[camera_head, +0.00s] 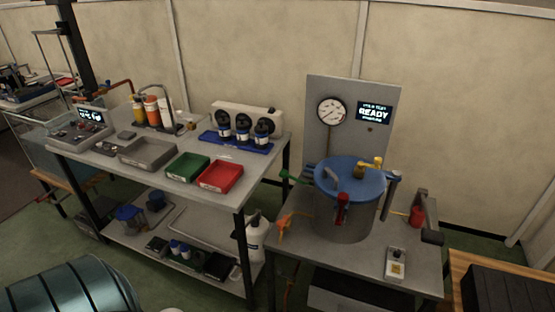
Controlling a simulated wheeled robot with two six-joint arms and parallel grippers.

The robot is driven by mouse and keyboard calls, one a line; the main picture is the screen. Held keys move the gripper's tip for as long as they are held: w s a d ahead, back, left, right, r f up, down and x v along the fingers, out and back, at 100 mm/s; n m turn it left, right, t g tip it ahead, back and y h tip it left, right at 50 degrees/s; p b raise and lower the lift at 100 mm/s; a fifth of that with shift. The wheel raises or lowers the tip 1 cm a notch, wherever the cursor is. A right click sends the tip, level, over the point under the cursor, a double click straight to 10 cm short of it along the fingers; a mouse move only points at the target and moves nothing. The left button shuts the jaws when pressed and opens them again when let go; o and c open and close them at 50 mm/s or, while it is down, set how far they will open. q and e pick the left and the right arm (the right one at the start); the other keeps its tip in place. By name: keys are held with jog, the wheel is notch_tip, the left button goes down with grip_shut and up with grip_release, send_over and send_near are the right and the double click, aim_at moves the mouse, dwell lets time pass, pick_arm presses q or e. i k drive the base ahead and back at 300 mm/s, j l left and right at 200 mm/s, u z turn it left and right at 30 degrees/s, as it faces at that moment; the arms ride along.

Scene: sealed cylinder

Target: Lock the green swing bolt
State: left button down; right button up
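A grey cylinder vessel (343,222) with a blue lid (338,178) stands on the right table. The green swing bolt (291,177) sticks out sideways to the left from near the rim, apart from the top of the lid. A yellow bolt (374,163) is at the back right of the lid. A red bolt (342,207) stands roughly upright at the front rim. Neither of my grippers is in view, so nothing is seen touching the green bolt.
A gauge panel (345,95) with a screen reading READY (374,113) stands behind the vessel. An orange object (286,226) is at the table's left edge; a small box (396,264) is at front right. The left bench holds a green tray (187,167) and a red tray (220,177).

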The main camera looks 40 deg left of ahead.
aim_at(283, 175)
jog(key=k+j+u, duration=0.2)
jog(key=j, duration=0.3)
jog(key=j+u, duration=0.15)
jog(key=j, duration=0.4)
jog(key=k+j+u, duration=0.2)
jog(key=j, duration=0.35)
jog(key=i, duration=0.1)
